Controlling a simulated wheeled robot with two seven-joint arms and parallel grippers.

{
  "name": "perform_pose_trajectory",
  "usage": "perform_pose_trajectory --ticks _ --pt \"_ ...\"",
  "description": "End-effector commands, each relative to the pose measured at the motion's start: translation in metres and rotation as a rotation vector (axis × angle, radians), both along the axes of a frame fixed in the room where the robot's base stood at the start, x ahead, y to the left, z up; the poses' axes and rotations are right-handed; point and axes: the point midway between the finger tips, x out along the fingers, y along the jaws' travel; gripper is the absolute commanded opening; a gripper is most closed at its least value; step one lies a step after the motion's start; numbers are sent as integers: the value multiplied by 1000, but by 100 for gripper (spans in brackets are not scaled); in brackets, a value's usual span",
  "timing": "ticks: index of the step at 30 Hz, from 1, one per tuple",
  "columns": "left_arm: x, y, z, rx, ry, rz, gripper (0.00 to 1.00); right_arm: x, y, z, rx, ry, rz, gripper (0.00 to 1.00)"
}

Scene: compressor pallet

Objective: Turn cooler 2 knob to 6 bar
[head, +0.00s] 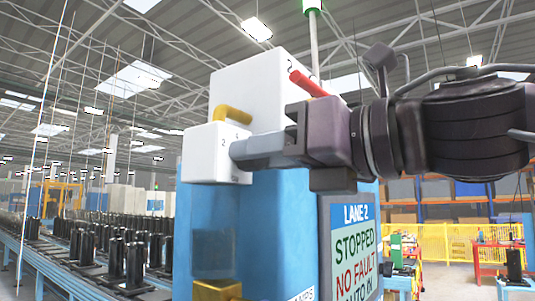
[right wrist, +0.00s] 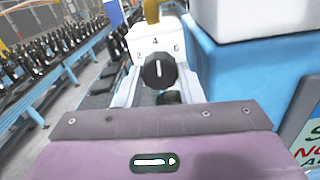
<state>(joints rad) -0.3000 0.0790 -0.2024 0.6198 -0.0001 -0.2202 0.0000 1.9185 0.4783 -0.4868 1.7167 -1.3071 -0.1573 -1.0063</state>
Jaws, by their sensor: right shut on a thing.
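The cooler 2 knob (right wrist: 160,70) is black and round with a white line on it. It sits on the face of a white box, among the marks 2, 4 and 6. The line stands upright, toward the 4. In the head view the white box (head: 212,165) shows a "2", and the knob is hidden behind my fingers. My right gripper (head: 240,150) reaches in from the right and is shut on the knob; its pale fingers (right wrist: 160,90) lie on either side of it in the right wrist view. My left gripper is not in view.
A yellow pipe (head: 233,114) rises from the box. A red handle (head: 308,84) is above my gripper on the white housing (head: 255,88). A blue cabinet (head: 280,225) and a sign reading "LANE 2 STOPPED NO FAULT" (head: 353,250) are below. Conveyors with black bottle-like parts (head: 130,255) run at left.

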Motion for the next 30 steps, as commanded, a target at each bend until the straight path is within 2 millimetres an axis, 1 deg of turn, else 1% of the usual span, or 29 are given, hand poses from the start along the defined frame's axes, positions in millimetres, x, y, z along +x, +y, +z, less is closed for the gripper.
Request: perform_pose_trajectory --ticks 21,30 --pt "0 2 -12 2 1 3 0 -1 0 0 378 517 0 11" --pt "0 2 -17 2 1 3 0 -1 0 1 496 679 0 11"
